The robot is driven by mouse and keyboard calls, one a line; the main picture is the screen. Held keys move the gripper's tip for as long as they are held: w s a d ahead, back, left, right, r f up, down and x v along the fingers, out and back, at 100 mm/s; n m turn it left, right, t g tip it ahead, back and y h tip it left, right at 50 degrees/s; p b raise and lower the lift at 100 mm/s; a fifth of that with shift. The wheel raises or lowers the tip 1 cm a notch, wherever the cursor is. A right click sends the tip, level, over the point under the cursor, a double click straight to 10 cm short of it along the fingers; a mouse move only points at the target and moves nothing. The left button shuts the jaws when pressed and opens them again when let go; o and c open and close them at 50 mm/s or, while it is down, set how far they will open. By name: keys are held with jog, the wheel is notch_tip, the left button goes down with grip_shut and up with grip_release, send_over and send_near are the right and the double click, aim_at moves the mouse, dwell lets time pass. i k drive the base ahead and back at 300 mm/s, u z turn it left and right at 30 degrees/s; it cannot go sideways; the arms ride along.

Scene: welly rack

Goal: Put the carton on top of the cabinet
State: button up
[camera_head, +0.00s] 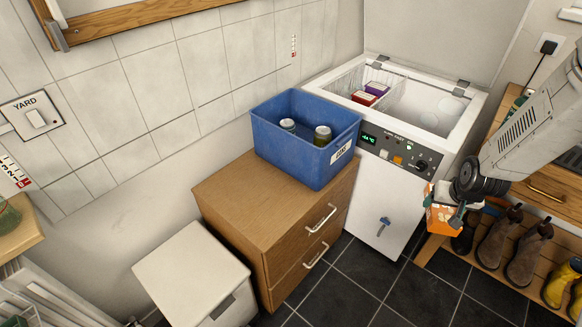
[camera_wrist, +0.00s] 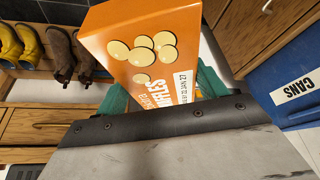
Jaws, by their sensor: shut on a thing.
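An orange carton (camera_head: 442,217) with a white band is held in my gripper (camera_head: 455,208), to the right of the chest freezer's front and above the floor. In the wrist view the carton (camera_wrist: 145,50) shows its orange face with pale yellow discs, tilted, between the teal fingers of my gripper (camera_wrist: 160,92). The wooden cabinet (camera_head: 235,200) has two drawers with silver handles and stands left of the freezer. The front left part of its top is bare. My gripper is well to the right of the cabinet.
A blue bin (camera_head: 290,155) with jars inside stands on the back right of the cabinet top. The open white freezer (camera_head: 380,195) holds a wire basket with boxes. A low white unit (camera_head: 190,275) stands at left. Boots (camera_head: 500,240) stand on a rack at right.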

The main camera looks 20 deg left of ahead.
aim_at(263, 198)
jog(key=u, duration=3.55)
jog(key=k, duration=1.25)
jog(key=z, duration=1.25)
jog(key=i, duration=0.4)
jog(key=z, duration=0.1)
